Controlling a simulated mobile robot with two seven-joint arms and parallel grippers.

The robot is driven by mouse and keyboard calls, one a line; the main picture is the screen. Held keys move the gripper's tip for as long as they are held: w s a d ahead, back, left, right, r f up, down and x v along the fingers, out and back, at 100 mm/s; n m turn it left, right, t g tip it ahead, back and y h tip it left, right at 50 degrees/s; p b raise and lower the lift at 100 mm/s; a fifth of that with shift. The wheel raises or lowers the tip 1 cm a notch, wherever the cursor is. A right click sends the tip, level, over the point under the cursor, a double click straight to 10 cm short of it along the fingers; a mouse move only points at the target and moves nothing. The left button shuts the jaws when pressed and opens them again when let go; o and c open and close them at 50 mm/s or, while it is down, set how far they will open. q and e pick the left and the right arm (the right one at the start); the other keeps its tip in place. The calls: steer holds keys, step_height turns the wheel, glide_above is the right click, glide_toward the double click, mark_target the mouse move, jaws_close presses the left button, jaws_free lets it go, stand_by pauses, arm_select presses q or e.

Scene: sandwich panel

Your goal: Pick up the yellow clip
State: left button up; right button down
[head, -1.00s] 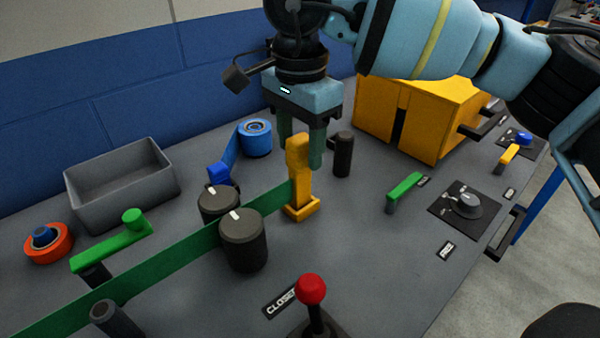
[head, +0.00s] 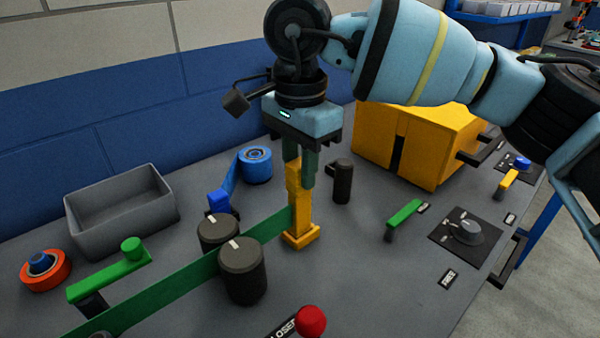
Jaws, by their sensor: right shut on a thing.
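The yellow clip (head: 301,213) stands upright on the grey panel, its wide foot at the bottom, at the right end of a green strip (head: 181,273). My right gripper (head: 301,180) comes down from above in the head view and is shut on the clip's upper part. One finger is on each side of it, and the left finger is partly hidden behind the clip. The clip's foot appears to be resting on the panel. My left gripper is not in view.
A dark post (head: 343,183) stands close to the right of the clip. Two dark knobs (head: 242,271) are on the left. A yellow box (head: 420,140) stands behind right, a grey tray (head: 120,232) far left. A red-topped lever (head: 311,322) is in front.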

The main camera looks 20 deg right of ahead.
steer(key=r, duration=0.3)
steer(key=shift+s, duration=0.3)
steer(key=s+a+r, duration=0.1)
steer(key=s+a, duration=0.2)
steer(key=s, duration=1.2)
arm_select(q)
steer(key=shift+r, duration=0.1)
arm_select(e)
steer(key=shift+s+r, duration=0.1)
steer(key=shift+r, duration=0.15)
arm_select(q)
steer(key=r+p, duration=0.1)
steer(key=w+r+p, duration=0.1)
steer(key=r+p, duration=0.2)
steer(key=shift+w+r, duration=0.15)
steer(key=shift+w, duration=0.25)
arm_select(e)
step_height(320, 180, up, 6)
steer(key=shift+f, duration=0.15)
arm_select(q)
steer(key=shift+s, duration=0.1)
